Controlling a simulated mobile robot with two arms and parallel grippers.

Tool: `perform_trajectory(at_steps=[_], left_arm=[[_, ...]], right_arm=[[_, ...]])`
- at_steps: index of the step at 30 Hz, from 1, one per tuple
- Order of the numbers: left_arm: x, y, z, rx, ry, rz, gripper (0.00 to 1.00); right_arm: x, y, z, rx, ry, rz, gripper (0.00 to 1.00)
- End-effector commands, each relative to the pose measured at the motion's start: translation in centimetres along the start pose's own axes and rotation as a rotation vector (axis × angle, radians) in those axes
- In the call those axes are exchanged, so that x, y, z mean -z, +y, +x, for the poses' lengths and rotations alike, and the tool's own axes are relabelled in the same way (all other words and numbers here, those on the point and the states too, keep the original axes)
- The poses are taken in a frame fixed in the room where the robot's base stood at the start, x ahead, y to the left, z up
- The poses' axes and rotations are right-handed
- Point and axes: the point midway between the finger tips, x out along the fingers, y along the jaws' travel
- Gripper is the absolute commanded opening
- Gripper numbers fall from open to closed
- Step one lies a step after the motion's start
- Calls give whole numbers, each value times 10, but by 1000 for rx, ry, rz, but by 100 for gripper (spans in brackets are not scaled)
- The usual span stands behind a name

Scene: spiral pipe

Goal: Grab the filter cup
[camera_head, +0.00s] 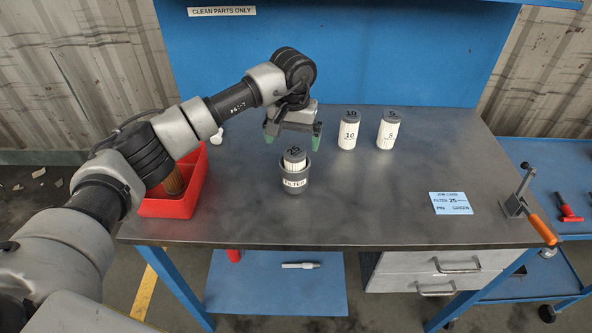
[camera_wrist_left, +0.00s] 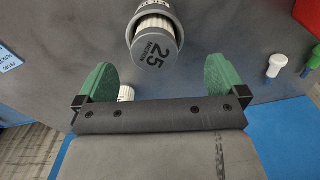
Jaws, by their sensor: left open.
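The filter cup (camera_head: 294,183) is a dark grey cup with a white FILTER label, standing upright on the metal bench. A white pleated cartridge with a grey cap marked 25 (camera_head: 294,153) stands in it and sticks out above the rim. My left gripper (camera_head: 292,132) is open and empty, its green fingers apart, above and a little behind the cup. In the left wrist view the cap reading 25 micron (camera_wrist_left: 152,50) shows just beyond the gap between the fingers (camera_wrist_left: 160,77). The cup rim (camera_wrist_left: 133,24) is partly hidden by the cap. My right gripper is not in view.
Cartridges marked 10 (camera_head: 348,133) and 5 (camera_head: 388,133) stand behind right. A red bin (camera_head: 160,207) lies left, partly behind my arm. A blue job card (camera_head: 450,203) and a clamp with an orange handle (camera_head: 541,228) are at right. The bench front is clear.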

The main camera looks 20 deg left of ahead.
Motion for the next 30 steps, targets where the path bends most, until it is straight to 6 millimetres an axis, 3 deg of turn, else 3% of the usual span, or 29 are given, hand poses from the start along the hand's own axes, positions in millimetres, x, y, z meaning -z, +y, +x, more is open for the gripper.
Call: perform_trajectory(at_steps=[2,5,10,15,19,26,30], left_arm=[[0,0,10,-1,-2,-1,100],[0,1,18,-3,-1,-1,100],[-5,4,32,-4,-4,0,100],[-10,6,59,-4,-4,-2,100],[-9,6,70,-5,-1,-1,100],[-8,6,73,-4,1,-1,100],[-8,6,73,-4,1,-1,80]], right_arm=[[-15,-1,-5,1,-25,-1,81],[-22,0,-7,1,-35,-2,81],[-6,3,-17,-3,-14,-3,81],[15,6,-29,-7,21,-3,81],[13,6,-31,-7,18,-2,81],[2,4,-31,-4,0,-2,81],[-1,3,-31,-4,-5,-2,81]])
